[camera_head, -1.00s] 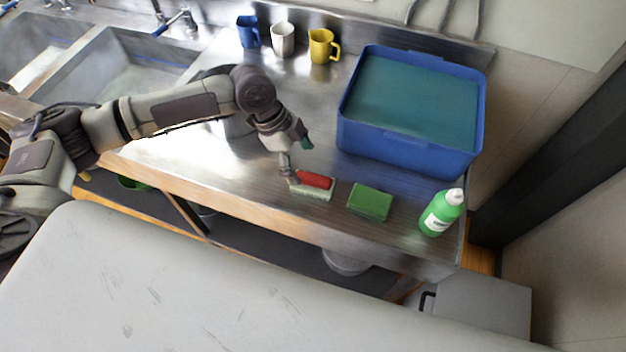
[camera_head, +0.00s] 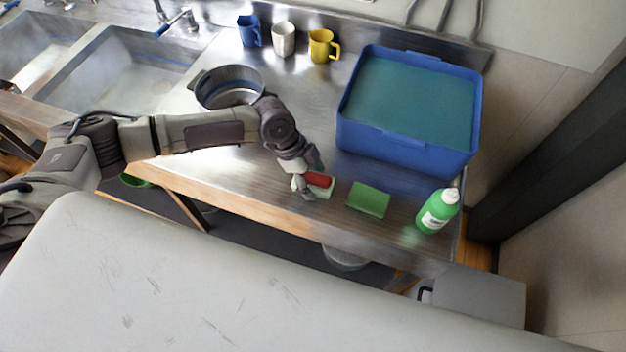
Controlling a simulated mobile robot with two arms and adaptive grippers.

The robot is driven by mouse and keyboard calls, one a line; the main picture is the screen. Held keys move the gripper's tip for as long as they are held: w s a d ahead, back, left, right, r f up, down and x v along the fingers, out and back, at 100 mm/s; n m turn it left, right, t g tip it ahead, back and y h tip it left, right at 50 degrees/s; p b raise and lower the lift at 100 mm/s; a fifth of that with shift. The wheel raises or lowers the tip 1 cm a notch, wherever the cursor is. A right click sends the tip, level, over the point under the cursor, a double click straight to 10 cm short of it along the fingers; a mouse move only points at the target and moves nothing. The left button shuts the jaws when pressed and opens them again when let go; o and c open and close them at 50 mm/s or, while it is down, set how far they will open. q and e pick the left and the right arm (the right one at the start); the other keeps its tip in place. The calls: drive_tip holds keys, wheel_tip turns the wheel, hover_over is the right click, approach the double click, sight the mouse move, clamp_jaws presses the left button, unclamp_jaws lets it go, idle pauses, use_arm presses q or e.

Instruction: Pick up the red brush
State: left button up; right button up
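The red brush (camera_head: 320,179) with pale bristles lies on the steel counter near its front edge, left of the green sponge. My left gripper (camera_head: 312,179) is at the brush's left end, pointing down. One finger is on the far side and one on the near side, spread apart. The gripper hides the left part of the brush. I cannot tell whether the fingers touch it. My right gripper is not in view.
A green sponge (camera_head: 369,199) and a green bottle (camera_head: 438,211) stand to the right. A large blue tub (camera_head: 405,152) of water is behind. A metal pot (camera_head: 229,83) and blue, white and yellow mugs (camera_head: 322,45) are farther back. Sinks are at the left.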

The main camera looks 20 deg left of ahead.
sight(320, 179)
use_arm(q)
drive_tip(key=c, duration=0.9)
drive_tip(key=shift+o, duration=0.2)
drive_tip(key=shift+r, duration=0.15)
drive_tip(key=shift+r, duration=0.25)
drive_tip(key=r, duration=0.1)
drive_tip(key=r+b, duration=0.1)
drive_tip(key=r, duration=0.1)
drive_tip(key=shift+s+d+r+b, duration=0.1)
drive_tip(key=shift+d+r+b, duration=0.15)
drive_tip(key=shift+r+b, duration=0.1)
drive_tip(key=s+d+r+b, duration=0.2)
drive_tip(key=s+d+r, duration=0.4)
drive_tip(key=s+d, duration=0.1)
drive_tip(key=shift+d+r, duration=0.3)
drive_tip(key=shift+d, duration=0.55)
drive_tip(key=o, duration=0.6)
drive_tip(key=c, duration=0.4)
